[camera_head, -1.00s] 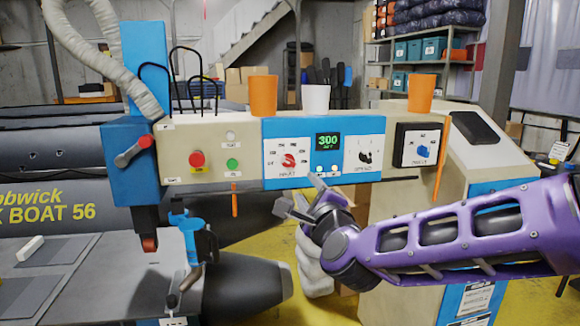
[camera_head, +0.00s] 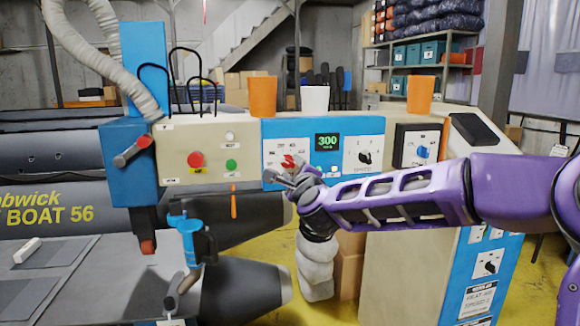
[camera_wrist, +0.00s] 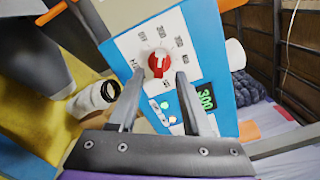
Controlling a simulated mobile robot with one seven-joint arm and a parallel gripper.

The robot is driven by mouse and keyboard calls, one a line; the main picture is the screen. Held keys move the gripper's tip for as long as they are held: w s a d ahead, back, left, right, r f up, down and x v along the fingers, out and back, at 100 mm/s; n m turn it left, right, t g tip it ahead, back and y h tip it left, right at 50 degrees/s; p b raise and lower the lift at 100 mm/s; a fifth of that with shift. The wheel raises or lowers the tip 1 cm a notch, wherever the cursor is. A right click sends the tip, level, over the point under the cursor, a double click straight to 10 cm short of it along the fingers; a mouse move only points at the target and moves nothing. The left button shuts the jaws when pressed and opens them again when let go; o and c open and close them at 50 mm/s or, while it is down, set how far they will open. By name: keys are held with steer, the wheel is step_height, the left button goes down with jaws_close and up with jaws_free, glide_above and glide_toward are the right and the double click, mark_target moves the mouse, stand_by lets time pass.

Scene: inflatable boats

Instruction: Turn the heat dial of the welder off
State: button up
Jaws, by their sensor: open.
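The welder's control panel (camera_head: 262,172) has a red heat dial (camera_head: 289,161) on a white plate left of the green display, which reads 300. In the wrist view the red dial (camera_wrist: 158,63) is ahead, with numbers and marks printed around it. My gripper (camera_head: 284,178) is in front of the panel, just below the dial. In the wrist view its two fingers (camera_wrist: 154,92) are apart, with tips below the dial and nothing between them. The dial looks untouched. My gripper partly covers the lower part of the heat plate in the head view.
A black speed dial (camera_head: 364,157) and a blue dial (camera_head: 422,152) are to the right. Red (camera_head: 195,160) and green (camera_head: 231,164) buttons are to the left. Orange and white cups stand on top of the panel. An orange rod (camera_head: 233,202) hangs below it.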

mark_target(289, 164)
steer(key=shift+x, duration=1.75)
jaws_close()
